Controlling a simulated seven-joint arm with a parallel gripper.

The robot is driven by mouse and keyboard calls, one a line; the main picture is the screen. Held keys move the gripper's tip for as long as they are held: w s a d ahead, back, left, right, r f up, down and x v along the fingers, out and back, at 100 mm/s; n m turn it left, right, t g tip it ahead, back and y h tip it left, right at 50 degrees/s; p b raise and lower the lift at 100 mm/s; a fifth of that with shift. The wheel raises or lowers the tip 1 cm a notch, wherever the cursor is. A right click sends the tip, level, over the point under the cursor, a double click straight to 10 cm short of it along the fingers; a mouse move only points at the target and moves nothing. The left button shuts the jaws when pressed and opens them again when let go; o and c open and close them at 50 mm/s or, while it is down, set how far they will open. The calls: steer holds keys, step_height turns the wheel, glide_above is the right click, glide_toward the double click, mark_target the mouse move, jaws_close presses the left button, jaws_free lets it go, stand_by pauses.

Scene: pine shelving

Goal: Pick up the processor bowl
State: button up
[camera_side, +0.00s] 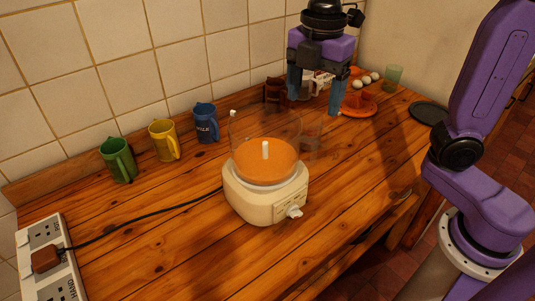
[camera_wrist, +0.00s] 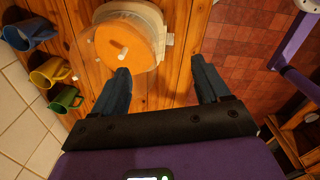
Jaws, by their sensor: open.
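The processor bowl (camera_side: 265,128) is clear, with orange contents and a white central post. It sits upright on a cream processor base (camera_side: 262,201), with a clear handle-like part on its right in the side view. From above, the bowl (camera_wrist: 113,43) is at the upper left of the wrist view, on its base (camera_wrist: 160,50). My gripper (camera_side: 314,105) is open and empty, pointing down, above and beyond the bowl to the right. In the wrist view my gripper's fingers (camera_wrist: 160,66) are apart, the left fingertip overlapping the bowl's edge in the picture; contact cannot be told.
Green (camera_side: 118,160), yellow (camera_side: 164,141) and blue (camera_side: 206,123) mugs line the tiled wall. A power strip (camera_side: 48,260) with a plugged cord lies front left. An orange plate (camera_side: 358,109), eggs and a green glass (camera_side: 393,76) stand at the far end. The front counter is clear.

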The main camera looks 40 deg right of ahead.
steer(key=shift+s+a+f, duration=0.1)
steer(key=shift+f, duration=3.5)
steer(key=shift+a+f, duration=0.1)
steer(key=shift+f, duration=3.45)
jaws_close()
